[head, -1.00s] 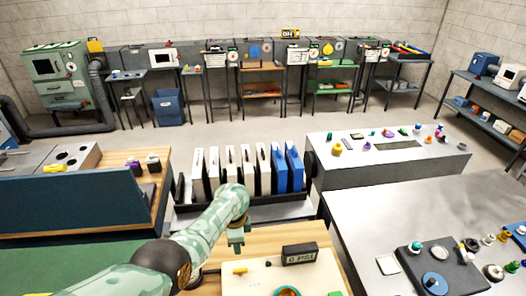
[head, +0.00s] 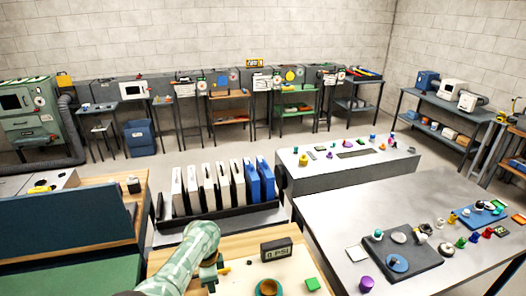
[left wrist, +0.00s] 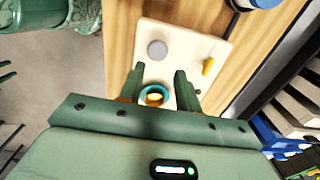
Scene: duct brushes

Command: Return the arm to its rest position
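My left arm comes in at the bottom of the head view, in pale green camouflage colours. Its gripper (head: 208,277) is over the wooden bench, left of the small 0 PSI display (head: 276,250). In the left wrist view the two green fingers (left wrist: 160,78) stand apart with nothing clasped between them. A teal ring with an orange inside (left wrist: 154,96) shows between the fingers and seems to sit on the cream board (left wrist: 178,42) below. It also shows in the head view (head: 268,288). My right gripper is in neither view.
A rack of white and blue upright binders (head: 221,184) stands behind the bench. A grey metal table (head: 330,212) with many small parts lies right. A dark blue panel (head: 65,230) stands left. Open floor (head: 170,165) lies behind the rack.

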